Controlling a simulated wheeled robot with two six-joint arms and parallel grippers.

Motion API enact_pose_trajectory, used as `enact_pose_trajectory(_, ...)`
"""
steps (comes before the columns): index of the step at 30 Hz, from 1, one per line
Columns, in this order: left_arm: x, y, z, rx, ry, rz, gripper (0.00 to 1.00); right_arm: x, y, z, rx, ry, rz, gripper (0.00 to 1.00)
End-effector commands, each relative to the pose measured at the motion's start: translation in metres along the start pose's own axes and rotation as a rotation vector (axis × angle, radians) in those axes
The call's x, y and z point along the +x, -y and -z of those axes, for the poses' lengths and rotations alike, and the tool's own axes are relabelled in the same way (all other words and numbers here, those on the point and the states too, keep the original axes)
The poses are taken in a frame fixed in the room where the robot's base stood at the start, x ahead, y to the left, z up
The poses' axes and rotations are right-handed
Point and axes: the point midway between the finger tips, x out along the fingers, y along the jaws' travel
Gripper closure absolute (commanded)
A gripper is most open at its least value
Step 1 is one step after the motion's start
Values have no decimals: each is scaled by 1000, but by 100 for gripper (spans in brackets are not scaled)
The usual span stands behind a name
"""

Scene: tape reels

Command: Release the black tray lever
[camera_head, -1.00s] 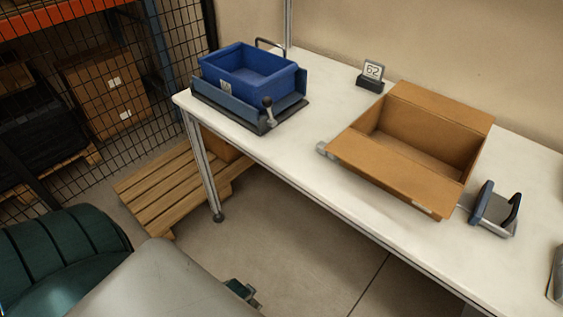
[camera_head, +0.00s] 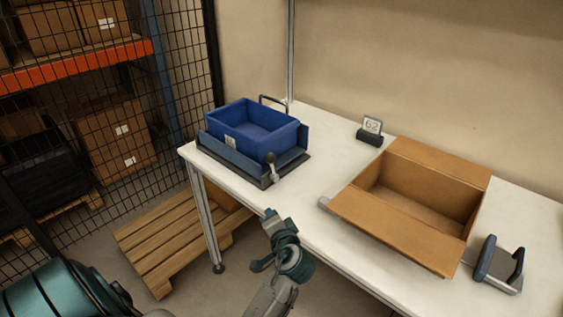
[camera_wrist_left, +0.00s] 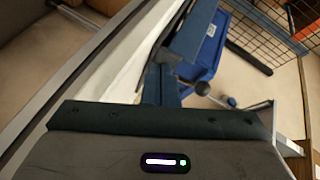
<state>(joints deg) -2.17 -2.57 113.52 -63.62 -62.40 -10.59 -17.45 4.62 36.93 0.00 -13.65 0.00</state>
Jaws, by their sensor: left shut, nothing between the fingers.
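The black tray (camera_head: 292,170) sits at the table's left end and holds a blue bin (camera_head: 240,134). Its lever (camera_head: 271,165), with a dark knob and a silver stem, stands at the tray's front right corner. My left gripper (camera_head: 269,214) is shut and empty, in front of the table edge and below the lever, apart from it. In the left wrist view, the closed fingers (camera_wrist_left: 161,82) point toward the table, and the lever (camera_wrist_left: 222,99) shows to their right, beside the blue bin (camera_wrist_left: 210,50). My right gripper is not in view.
An open cardboard box (camera_head: 395,228) stands right of the tray, with a number sign (camera_head: 371,130) behind it. A handled metal item (camera_head: 498,265) lies at the right. The white tabletop (camera_head: 318,160) is clear between tray and box. A wooden pallet (camera_head: 165,245) lies on the floor.

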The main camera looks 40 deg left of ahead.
Motion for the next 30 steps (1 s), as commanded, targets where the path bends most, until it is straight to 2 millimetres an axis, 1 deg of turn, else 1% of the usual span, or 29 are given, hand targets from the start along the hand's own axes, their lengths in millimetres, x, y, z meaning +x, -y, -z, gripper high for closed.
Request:
enact_pose_trajectory(1,4,10,19,31,-18,57,100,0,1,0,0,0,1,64)
enact_pose_trajectory(3,8,21,40,79,-40,132,100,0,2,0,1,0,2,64)
enact_pose_trajectory(6,10,35,67,141,-67,219,100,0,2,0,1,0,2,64)
enact_pose_trajectory(9,11,44,86,187,-84,279,100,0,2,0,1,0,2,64)
enact_pose_trajectory(11,10,48,93,205,-90,301,100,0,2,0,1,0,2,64)
enact_pose_trajectory(15,10,51,100,224,-97,323,100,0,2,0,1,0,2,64)
enact_pose_trajectory(25,10,51,99,223,-96,322,100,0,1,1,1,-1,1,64)
enact_pose_trajectory(30,8,52,99,222,-94,322,100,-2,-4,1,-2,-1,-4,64)
